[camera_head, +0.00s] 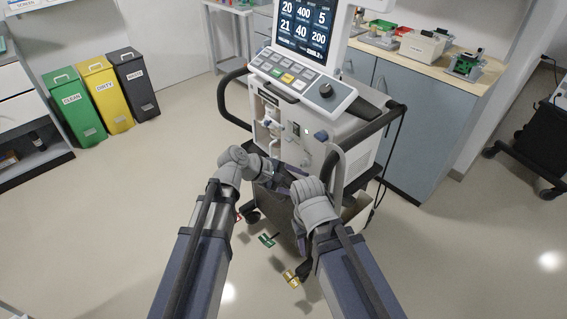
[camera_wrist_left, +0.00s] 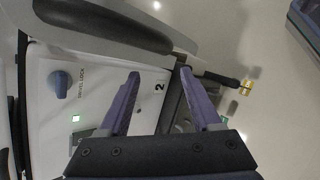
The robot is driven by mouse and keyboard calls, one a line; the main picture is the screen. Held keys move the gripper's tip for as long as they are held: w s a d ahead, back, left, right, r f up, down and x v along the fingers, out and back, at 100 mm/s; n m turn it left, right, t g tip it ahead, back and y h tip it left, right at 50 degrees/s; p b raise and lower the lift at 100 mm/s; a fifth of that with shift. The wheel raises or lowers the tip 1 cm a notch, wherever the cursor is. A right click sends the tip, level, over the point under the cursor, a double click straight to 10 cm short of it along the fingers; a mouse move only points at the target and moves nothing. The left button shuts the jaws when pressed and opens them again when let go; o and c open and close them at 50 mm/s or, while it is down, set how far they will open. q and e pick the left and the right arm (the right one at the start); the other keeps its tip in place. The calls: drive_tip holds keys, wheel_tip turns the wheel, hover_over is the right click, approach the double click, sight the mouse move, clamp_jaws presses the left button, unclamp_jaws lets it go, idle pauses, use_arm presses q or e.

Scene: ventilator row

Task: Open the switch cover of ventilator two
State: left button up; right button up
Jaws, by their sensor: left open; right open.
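The ventilator (camera_head: 310,115) stands in the middle of the head view, screen and key panel on top. My right gripper (camera_head: 284,180) is open, low before the ventilator, close to my left gripper (camera_head: 268,172).
Dark curved handles (camera_head: 232,100) flank the ventilator, and a grey handle rail (camera_wrist_left: 110,25) crosses near my left gripper. A cable hangs at the right. Bins (camera_head: 100,90) and a counter (camera_head: 420,120) stand behind. Floor is clear at left.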

use_arm(q)
drive_tip(key=w+a+f+n+t+h+b, duration=0.3)
drive_tip(key=w+a+n+t+b, duration=0.1)
drive_tip(key=w+n+b, duration=0.45)
drive_tip(key=n+t+b, duration=0.4)
drive_tip(key=n+t, duration=0.1)
drive_tip(key=n, duration=0.2)
approach(291, 131)
wheel_tip(291, 131, down, 3)
drive_tip(key=s+a, duration=0.1)
drive_tip(key=x, duration=0.7)
drive_tip(key=shift+d+h, duration=0.25)
drive_tip(key=shift+h, duration=0.15)
use_arm(e)
wheel_tip(291, 131, down, 15)
use_arm(q)
drive_tip(key=shift+w, duration=0.1)
drive_tip(key=shift+c, duration=0.4)
clamp_jaws()
